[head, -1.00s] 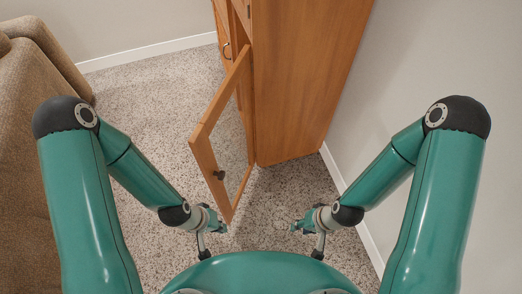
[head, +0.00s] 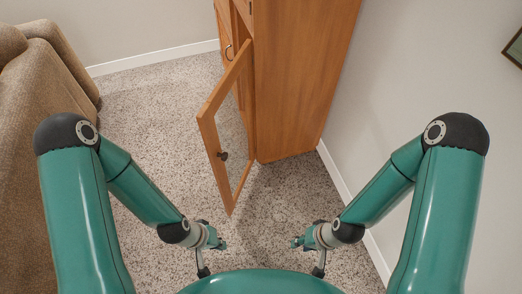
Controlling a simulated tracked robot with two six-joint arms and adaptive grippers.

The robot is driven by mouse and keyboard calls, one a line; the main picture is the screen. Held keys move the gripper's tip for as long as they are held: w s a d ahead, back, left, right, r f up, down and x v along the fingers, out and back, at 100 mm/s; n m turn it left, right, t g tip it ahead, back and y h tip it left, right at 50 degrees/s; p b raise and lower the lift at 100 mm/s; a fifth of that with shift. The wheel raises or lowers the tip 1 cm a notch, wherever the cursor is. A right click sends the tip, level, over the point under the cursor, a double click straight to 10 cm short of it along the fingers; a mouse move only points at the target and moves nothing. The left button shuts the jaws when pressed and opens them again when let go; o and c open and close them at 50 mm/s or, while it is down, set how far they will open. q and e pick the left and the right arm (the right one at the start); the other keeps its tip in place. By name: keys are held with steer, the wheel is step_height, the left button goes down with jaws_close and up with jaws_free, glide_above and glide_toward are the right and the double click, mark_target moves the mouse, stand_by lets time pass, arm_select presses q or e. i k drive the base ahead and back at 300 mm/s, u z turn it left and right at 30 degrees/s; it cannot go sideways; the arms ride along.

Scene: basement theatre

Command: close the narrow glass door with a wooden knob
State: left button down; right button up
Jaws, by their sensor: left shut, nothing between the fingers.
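The narrow glass door (head: 209,133) has a wooden frame around a clear pane and stands open, swung out from the wooden cabinet (head: 299,80). My right gripper (head: 296,242) is to the right of the door's lower corner, low over the carpet and touching nothing that I can see. Its fingers are too small to tell open from shut.
A brown sofa (head: 38,150) stands at the left. A pale wall (head: 420,90) with a white baseboard runs along the right, with part of a picture frame (head: 514,47) at the edge. Speckled carpet (head: 150,110) is clear between sofa and cabinet.

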mark_target(244, 60)
steer(key=k, duration=0.5)
steer(key=u, duration=0.15)
steer(key=i, duration=1.45)
steer(key=z, duration=0.15)
steer(key=k, duration=1.15)
steer(key=z, duration=0.55)
steer(key=i, duration=0.65)
steer(key=u, duration=0.05)
